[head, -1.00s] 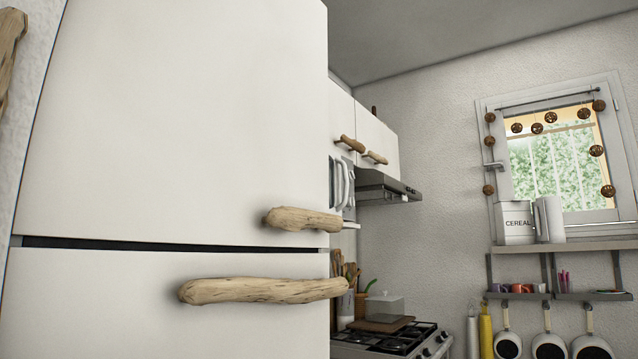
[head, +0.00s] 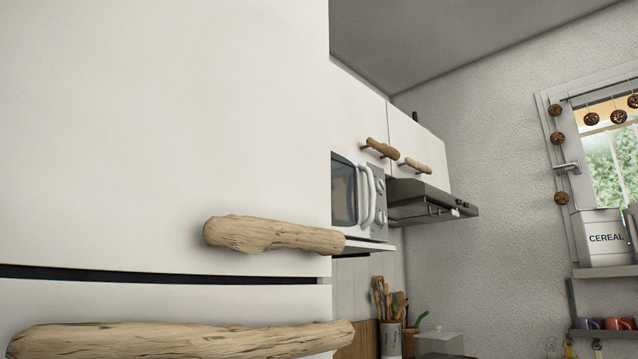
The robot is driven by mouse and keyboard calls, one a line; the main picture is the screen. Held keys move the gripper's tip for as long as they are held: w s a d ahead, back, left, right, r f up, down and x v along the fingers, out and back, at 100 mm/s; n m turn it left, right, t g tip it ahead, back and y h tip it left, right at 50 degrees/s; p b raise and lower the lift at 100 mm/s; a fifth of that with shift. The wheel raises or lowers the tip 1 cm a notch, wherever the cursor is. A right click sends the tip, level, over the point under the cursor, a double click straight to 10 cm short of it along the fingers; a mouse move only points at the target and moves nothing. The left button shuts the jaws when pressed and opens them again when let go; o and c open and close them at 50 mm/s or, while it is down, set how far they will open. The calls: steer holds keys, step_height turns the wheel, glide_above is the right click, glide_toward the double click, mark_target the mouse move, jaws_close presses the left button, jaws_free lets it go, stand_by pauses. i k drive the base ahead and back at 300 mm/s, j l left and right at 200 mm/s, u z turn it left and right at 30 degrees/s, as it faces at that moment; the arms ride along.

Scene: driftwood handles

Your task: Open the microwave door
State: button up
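The microwave (head: 379,210) is partly in view in the head view, right of the fridge edge. It sits on a white shelf under the wall cupboards. Its dark door window, a pale curved vertical handle (head: 367,196) and round knobs on a grey panel show. The door looks shut. The fridge hides the microwave's left part. My gripper is not in view.
The large white fridge (head: 150,120), with two driftwood handles sticking out (head: 270,235), fills the left and stands close. A range hood (head: 430,203) is right of the microwave. A utensil pot (head: 391,338) stands below it. A wall shelf with a cereal box (head: 604,238) is at the right.

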mark_target(352, 215)
steer(key=i+l, duration=0.15)
steer(key=l, duration=0.2)
steer(key=i+l+u, duration=0.1)
steer(key=l, duration=0.3)
steer(key=i+l, duration=0.25)
steer(key=l, duration=0.15)
steer(key=i+l, duration=0.15)
steer(key=l, duration=0.2)
steer(key=i+l+u, duration=0.1)
steer(key=l, duration=0.3)
steer(key=i+l, duration=0.25)
steer(key=l, duration=0.15)
